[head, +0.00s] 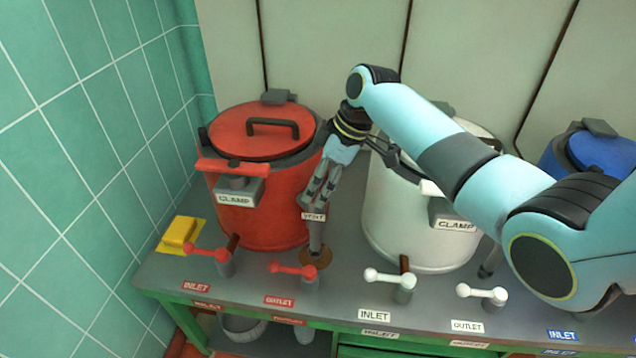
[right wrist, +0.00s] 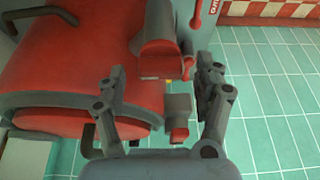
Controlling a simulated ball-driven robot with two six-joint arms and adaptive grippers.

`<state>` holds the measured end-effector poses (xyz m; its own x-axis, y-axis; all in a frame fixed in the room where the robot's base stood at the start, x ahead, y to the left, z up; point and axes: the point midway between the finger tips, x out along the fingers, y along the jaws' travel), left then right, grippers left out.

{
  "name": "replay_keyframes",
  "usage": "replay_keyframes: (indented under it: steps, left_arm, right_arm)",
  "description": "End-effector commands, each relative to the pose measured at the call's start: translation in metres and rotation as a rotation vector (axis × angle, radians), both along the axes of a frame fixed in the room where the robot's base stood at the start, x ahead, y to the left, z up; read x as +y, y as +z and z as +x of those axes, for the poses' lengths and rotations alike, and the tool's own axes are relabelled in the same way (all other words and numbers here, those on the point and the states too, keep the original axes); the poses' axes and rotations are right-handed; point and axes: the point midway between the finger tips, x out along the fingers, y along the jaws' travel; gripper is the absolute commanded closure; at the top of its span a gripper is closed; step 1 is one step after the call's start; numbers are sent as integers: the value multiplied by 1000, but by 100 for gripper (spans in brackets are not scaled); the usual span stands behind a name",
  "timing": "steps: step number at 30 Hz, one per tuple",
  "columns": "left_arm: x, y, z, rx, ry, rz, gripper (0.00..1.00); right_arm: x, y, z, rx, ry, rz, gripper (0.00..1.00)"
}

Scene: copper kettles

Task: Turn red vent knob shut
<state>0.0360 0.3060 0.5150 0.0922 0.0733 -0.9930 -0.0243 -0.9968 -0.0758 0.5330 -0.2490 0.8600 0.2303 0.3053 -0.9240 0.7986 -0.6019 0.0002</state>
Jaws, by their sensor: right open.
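The red kettle (head: 255,200) stands on the bench at the left. Its white VENT label (head: 314,217) shows on a grey pipe just below my right gripper (head: 313,201). In the head view the gripper covers the vent knob. In the right wrist view a small grey block with a red end (right wrist: 179,135), which looks like the vent knob, lies between the two fingers of my right gripper (right wrist: 160,95), nearer the right one. The gripper is open, and I see no grip on the knob. My left gripper is not in view.
Red INLET (head: 205,252) and OUTLET (head: 293,270) handles stand at the bench front. The red clamp bar (head: 232,167) sticks out from the kettle. A white kettle (head: 400,225) stands close on the right, behind my arm. A yellow block (head: 178,235) lies at the left.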

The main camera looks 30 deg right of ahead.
Motion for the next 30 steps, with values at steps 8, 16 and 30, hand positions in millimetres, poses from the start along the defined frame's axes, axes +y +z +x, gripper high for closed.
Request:
replay_keyframes:
  steps: [8,16,30]
  left_arm:
    - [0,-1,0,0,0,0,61]
    - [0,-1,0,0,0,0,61]
    - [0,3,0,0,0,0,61]
  right_arm:
    - [3,-7,2,0,0,0,31]
    - [2,-7,1,0,0,0,53]
    - [3,-6,1,1,-15,0,87]
